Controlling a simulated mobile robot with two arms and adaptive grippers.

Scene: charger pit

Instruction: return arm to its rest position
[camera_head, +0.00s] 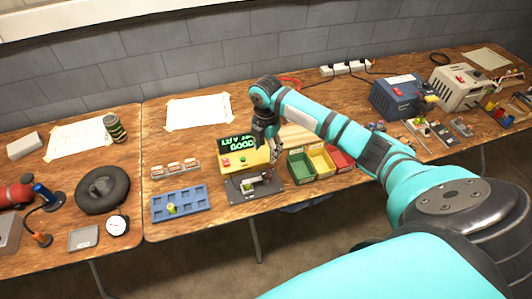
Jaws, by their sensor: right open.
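My right arm reaches in from the right in the head view, teal with dark joints, bent at an elbow above the bench. Its gripper (271,151) points down beside the yellow tester box (228,166), at its right edge. The gripper is open, and I see nothing held in it. It is small and partly blends with the dark parts behind it. The tester's screen (238,143) shows green text that reads GOOD. A small item sits in the dark fixture (239,192) in front of the tester. My left gripper is not in view.
Green (301,166), yellow (321,160) and red (341,158) bins stand just right of the gripper. A blue charger unit (393,99) and loose parts fill the right bench. The wall is behind.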

